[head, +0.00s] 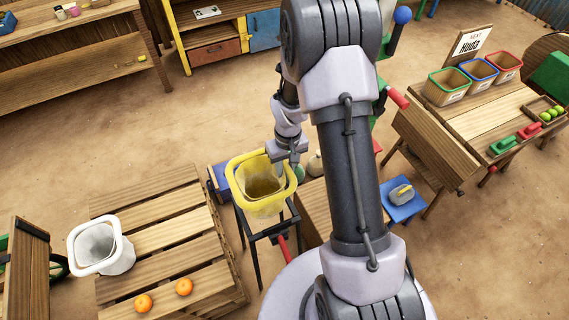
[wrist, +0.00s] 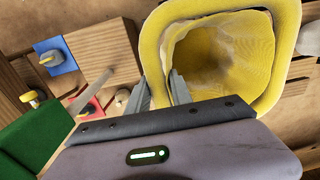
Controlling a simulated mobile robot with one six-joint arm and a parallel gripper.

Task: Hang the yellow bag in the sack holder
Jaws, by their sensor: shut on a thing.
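The yellow bag (head: 236,178) has a thick yellow rim and a pale, mesh-like body, with its mouth facing up. My gripper (head: 284,163) is shut on the right side of its rim. In the wrist view the fingers (wrist: 164,92) straddle the rim (wrist: 152,62), one inside and one outside, and the mouth is open. The sack holder, a dark metal stand (head: 250,258) with thin legs, is directly under the bag in the head view. The bag hides most of its top, so I cannot tell whether the bag rests in it or hangs above.
A wooden pallet (head: 170,235) on the left bears a white bin (head: 122,258) and two oranges (head: 144,303). A blue plate (head: 404,208) with a grey weight is on the right. A table (head: 485,118) with coloured bins stands at the far right. Open floor lies behind.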

